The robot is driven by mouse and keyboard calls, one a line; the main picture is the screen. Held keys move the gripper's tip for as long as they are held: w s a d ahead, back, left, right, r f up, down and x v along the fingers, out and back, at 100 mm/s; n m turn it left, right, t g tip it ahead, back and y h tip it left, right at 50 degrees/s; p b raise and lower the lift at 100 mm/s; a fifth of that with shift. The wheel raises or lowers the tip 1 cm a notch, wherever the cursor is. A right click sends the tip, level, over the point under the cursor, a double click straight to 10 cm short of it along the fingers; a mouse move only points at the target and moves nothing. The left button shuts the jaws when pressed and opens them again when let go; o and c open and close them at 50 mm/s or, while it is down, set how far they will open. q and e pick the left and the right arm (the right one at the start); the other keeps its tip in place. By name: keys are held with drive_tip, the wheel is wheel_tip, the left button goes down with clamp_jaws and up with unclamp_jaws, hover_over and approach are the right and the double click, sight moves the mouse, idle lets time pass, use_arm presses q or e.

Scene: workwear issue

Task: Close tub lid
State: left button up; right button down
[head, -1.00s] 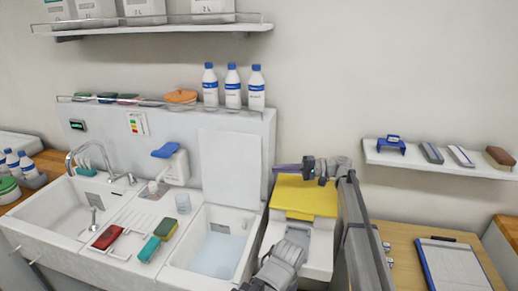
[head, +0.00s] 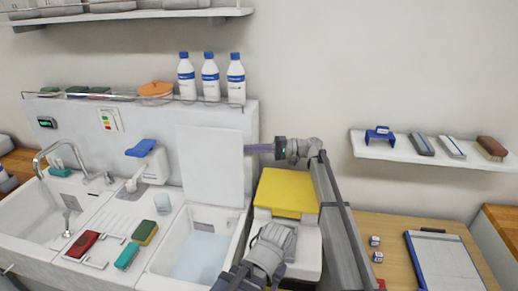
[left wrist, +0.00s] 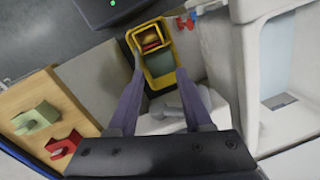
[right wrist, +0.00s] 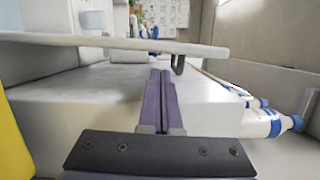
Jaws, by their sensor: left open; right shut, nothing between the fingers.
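The white tub (head: 172,232) holds pale blue water, and its flat white lid (head: 208,165) stands upright at its back, so the tub is open. My right gripper (head: 248,148) is shut and empty, its fingertips at the lid's right edge. In the right wrist view the purple fingers (right wrist: 160,76) lie beside the lid (right wrist: 100,43), on the side towards the white back panel; I cannot tell whether they touch it. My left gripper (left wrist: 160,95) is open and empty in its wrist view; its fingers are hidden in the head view.
A yellow-topped white box (head: 285,192) stands right of the tub. White bottles (head: 210,77) stand on the ledge above the lid. A clipboard (head: 445,262) lies on the right table.

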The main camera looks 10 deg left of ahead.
sight(238, 149)
drive_tip(key=shift+x, duration=2.5)
